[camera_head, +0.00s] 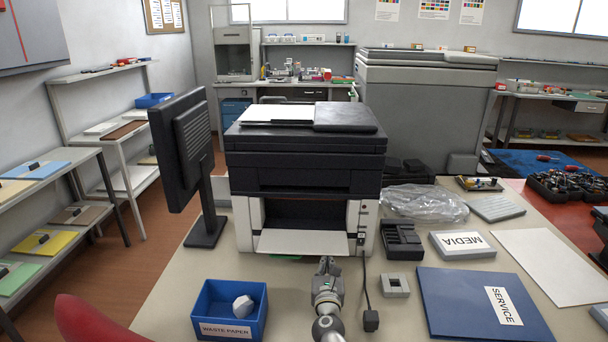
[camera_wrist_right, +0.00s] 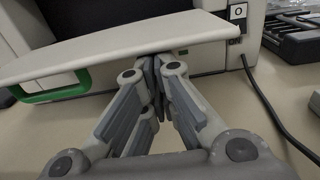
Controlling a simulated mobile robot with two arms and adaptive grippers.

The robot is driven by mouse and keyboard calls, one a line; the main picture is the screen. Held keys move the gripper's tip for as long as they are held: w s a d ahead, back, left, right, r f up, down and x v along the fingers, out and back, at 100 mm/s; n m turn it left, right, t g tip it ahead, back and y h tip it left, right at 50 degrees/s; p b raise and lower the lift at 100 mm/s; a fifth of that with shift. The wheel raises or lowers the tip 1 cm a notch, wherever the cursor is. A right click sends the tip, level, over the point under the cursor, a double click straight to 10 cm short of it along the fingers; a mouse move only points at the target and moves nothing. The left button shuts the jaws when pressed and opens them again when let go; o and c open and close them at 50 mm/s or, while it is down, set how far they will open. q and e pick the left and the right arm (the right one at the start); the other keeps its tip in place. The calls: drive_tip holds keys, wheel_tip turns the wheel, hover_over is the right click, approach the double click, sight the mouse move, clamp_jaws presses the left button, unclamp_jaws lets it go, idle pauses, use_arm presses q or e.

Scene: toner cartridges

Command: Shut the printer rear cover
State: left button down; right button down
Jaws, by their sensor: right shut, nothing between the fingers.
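The printer (camera_head: 305,165) stands on the table, with a black upper body and white lower sides. Its cover (camera_head: 303,243) is a white flap folded down and out below a dark open cavity. The flap also shows in the wrist view (camera_wrist_right: 130,47) as a pale, nearly level panel, slightly raised above the table. My right gripper (camera_head: 326,264) is shut and empty at the flap's outer edge, right of its middle. In the wrist view its fingertips (camera_wrist_right: 156,66) are close under the flap's edge; I cannot tell whether they touch. My left gripper is out of view.
A blue waste paper bin (camera_head: 230,330) stands left of my gripper. A dark cable (camera_head: 366,285) hangs down on the right, ending in a black plug. A monitor (camera_head: 185,150) stands left of the printer. A blue service folder (camera_head: 480,300) and media box (camera_head: 462,245) lie right.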

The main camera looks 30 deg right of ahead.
sight(327, 249)
drive_tip(key=shift+r, duration=0.15)
drive_tip(key=shift+w+d+r+p, duration=0.1)
drive_tip(key=shift+w+r+p, duration=0.1)
drive_tip(key=shift+r+p, duration=1.25)
drive_tip(key=shift+w+d+r+p, duration=0.15)
drive_tip(key=shift+w+r+p, duration=0.15)
drive_tip(key=shift+r, duration=0.3)
drive_tip(key=shift+w+d+r+p, duration=0.2)
drive_tip(key=shift+r+p, duration=0.1)
drive_tip(key=shift+r, duration=0.25)
